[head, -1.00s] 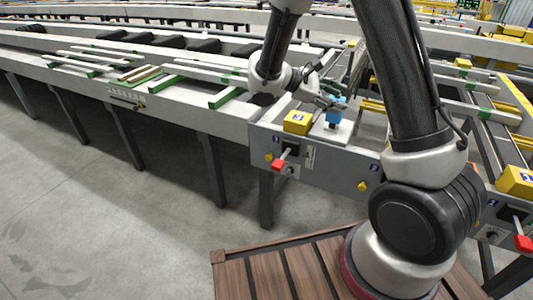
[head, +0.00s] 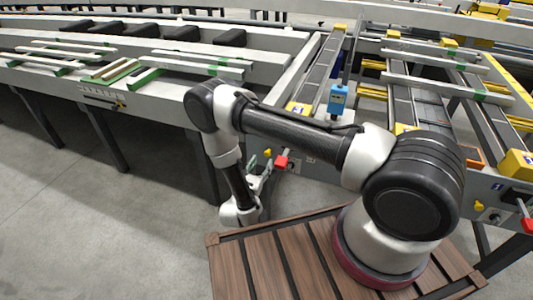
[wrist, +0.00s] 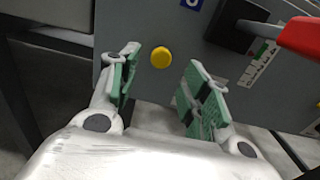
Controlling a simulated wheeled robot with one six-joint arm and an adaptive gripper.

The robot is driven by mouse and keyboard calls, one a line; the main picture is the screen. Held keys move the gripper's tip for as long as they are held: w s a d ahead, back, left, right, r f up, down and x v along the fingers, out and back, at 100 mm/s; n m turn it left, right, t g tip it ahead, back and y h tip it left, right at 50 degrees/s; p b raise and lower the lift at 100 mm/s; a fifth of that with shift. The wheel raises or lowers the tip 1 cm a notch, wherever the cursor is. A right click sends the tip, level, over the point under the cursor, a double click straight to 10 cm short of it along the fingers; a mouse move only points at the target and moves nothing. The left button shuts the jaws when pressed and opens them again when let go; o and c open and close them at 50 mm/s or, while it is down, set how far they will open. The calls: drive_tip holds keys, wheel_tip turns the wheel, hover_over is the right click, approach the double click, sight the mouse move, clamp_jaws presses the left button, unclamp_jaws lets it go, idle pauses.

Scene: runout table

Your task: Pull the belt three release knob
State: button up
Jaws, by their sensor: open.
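A round yellow knob (wrist: 161,57) sits on a grey panel (wrist: 118,20) in the wrist view. My gripper (wrist: 163,72) is open, with its green-padded fingers on either side of the knob's line and the knob showing between and beyond the tips. Nothing is between the pads. In the head view the yellow knob (head: 267,153) is small, with my gripper (head: 261,165) low in front of the panel beside it. A blue label (wrist: 192,4) above the knob is cut off, so I cannot read its number.
A red-handled switch (wrist: 300,36) on a black box juts out right of the knob; its red handle also shows in the head view (head: 282,162). Another yellow knob (head: 478,205) and red handle (head: 527,225) are farther right. A blue device (head: 337,98) stands on the table.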

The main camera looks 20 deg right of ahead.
sight(267, 155)
drive_tip(key=x, duration=0.7)
